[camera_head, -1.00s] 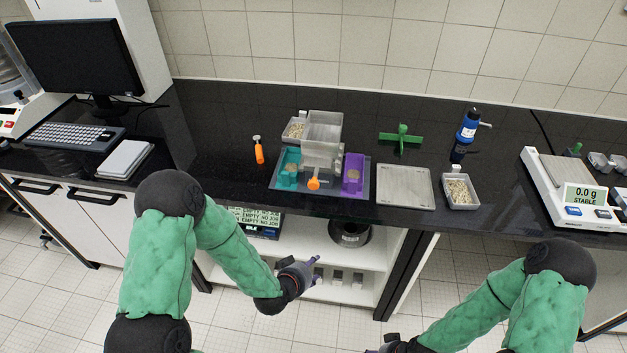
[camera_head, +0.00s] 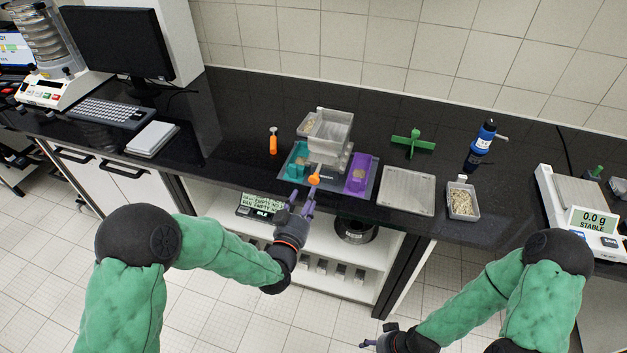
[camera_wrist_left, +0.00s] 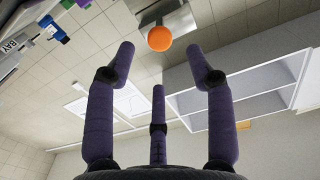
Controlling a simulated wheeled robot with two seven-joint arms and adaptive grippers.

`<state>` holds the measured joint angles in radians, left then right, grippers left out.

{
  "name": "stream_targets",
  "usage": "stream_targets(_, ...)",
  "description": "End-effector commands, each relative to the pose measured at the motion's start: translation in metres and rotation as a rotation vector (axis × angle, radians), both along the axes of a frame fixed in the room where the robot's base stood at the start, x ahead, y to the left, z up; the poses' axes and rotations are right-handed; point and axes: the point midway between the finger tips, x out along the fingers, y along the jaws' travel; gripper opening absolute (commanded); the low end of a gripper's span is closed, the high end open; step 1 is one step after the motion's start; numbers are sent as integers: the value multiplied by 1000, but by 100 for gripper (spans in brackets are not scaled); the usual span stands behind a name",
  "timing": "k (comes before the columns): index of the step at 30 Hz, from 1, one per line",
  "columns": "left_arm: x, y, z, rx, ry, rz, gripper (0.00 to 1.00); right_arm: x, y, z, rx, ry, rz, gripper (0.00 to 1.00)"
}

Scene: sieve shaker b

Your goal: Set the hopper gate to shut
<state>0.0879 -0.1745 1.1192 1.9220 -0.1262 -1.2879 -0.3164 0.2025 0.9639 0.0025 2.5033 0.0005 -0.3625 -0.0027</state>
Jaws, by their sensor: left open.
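The hopper (camera_head: 335,128) is a translucent grey box on a stand on the black bench. An orange ball knob (camera_head: 313,180), seemingly its gate handle, sticks out at its lower front. My left gripper (camera_head: 302,198) is just in front of and below the knob, open and empty, apart from it. In the left wrist view the knob (camera_wrist_left: 159,39) lies beyond the spread purple fingers (camera_wrist_left: 163,58), roughly centred between them. The gate plate itself is hidden.
A grey plate (camera_head: 407,190) and a tray of grains (camera_head: 462,202) are right. The bench's front edge runs just below the knob.

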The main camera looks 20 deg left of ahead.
Motion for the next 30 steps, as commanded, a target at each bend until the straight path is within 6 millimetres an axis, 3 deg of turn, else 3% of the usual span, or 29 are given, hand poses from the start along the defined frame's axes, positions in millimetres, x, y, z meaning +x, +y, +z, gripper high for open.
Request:
stream_targets(6, 41, -1, -1, -1, 0, 1, 54, 0, 0, -5, 0, 0, 0, 61)
stream_targets(12, 66, -2, -1, -1, 1, 0, 54, 0, 0, -7, 0, 0, 0, 61)
stream_targets(26, 78, -3, 0, -1, 2, 0, 54, 0, 0, -8, 0, 0, 0, 61)
stream_targets(30, 78, -2, 0, -1, 2, 0, 17, 0, 0, -8, 0, 0, 0, 61)
